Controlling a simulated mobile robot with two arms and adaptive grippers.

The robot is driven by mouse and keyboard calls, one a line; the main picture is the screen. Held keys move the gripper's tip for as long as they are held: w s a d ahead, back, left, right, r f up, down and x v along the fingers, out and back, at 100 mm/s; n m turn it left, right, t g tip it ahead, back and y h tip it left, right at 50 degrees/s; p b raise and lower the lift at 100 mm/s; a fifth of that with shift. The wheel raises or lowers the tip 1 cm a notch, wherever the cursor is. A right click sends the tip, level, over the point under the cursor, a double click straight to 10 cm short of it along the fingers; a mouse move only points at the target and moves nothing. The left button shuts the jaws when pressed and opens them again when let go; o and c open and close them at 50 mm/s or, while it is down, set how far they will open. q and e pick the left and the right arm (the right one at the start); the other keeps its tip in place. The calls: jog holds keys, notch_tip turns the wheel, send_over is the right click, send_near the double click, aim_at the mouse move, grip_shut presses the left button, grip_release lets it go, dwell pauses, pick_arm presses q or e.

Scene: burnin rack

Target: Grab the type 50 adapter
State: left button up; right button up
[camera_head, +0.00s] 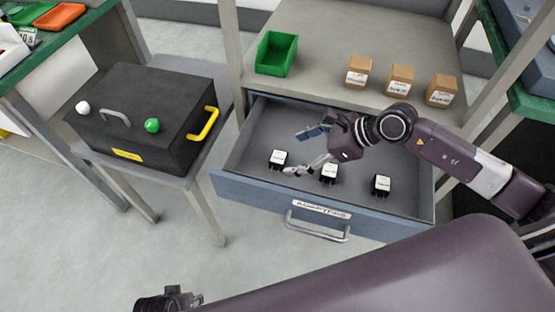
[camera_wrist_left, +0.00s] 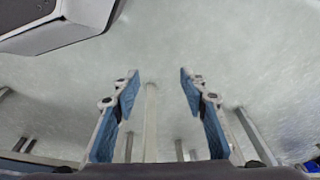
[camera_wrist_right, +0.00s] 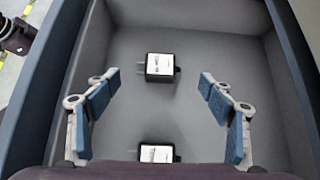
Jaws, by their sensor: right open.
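Three black adapters with white labels lie in the open drawer: a left one (camera_head: 278,158), a middle one (camera_head: 328,172) and a right one (camera_head: 382,185). The label print is too small to read, so I cannot tell which is type 50. My right gripper (camera_head: 302,152) is open above the drawer, its fingers pointing towards the left adapter. In the right wrist view one adapter (camera_wrist_right: 160,66) lies between and slightly beyond the open fingertips. Another adapter (camera_wrist_right: 156,153) shows nearer the palm, partly hidden. My left gripper (camera_wrist_left: 157,80) is open and empty over the floor.
The drawer (camera_head: 237,183) has raised walls and a front handle (camera_head: 318,232). On the surface above it are a green bin (camera_head: 276,54) and three small cardboard boxes (camera_head: 400,80). A black case (camera_head: 150,110) with a yellow handle stands on a stand to the left.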

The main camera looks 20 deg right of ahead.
aim_at(278, 157)
jog(key=x, duration=0.6)
jog(key=shift+a+r, duration=0.2)
jog(key=shift+w+a+f, duration=0.25)
jog(key=shift+a+f, duration=0.05)
jog(key=c, duration=1.2)
pick_arm(q)
jog(key=shift+w+r, duration=0.3)
jog(key=shift+r, duration=0.65)
pick_arm(e)
jog(key=shift+c, duration=0.7)
jog(key=shift+r, duration=0.15)
